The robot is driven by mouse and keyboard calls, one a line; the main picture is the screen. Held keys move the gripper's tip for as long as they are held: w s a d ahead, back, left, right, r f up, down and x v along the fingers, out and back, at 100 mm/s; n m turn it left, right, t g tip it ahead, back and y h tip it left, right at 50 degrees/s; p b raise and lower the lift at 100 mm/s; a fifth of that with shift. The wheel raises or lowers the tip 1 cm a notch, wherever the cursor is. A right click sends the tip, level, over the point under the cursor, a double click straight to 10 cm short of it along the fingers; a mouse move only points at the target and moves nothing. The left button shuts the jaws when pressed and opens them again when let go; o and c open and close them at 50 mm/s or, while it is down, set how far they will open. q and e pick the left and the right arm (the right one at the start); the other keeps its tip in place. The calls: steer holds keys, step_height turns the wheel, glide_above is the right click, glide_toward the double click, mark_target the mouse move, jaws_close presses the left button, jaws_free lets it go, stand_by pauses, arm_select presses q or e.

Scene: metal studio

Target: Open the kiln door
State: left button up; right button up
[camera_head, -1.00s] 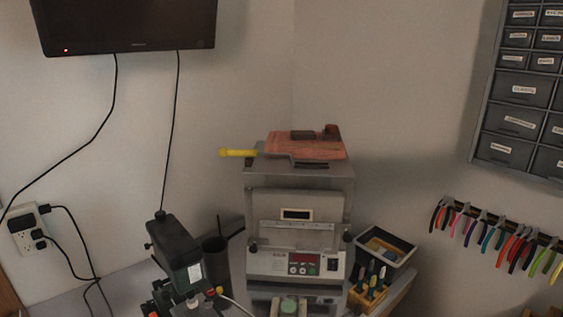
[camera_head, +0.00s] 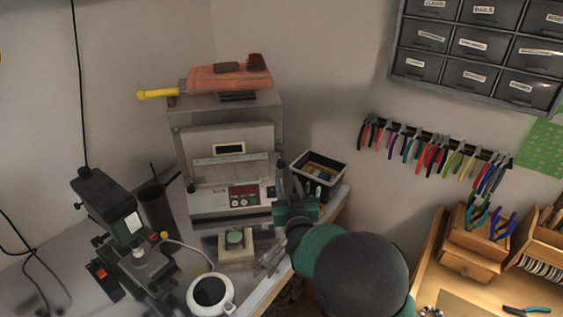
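The kiln (camera_head: 273,115) is a grey metal box on the bench. Its front door (camera_head: 205,142) looks shut and has a small dark window with a light frame. A pale horizontal bar (camera_head: 230,159) crosses the lower door. Below it is a control panel (camera_head: 215,200) with a red display and buttons. My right gripper (camera_head: 289,182) is just right of the control panel, low beside the kiln's front right corner. Its dark fingers point up, and their gap is unclear. I see no grip on the door. My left gripper is not in view.
A red brick-like slab (camera_head: 228,78) and a yellow-handled tool (camera_head: 158,94) lie on top of the kiln. A black bin (camera_head: 319,171) stands right, with pliers (camera_head: 430,155) on the wall.

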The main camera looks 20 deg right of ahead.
mark_target(281, 165)
steer(key=w, duration=0.3)
steer(key=w+p, duration=0.1)
steer(key=w, duration=0.2)
steer(key=w+d, duration=0.1)
steer(key=w, duration=0.3)
steer(key=shift+p, duration=0.4)
steer(key=shift+s, duration=0.1)
jaws_close()
stand_by(0.5)
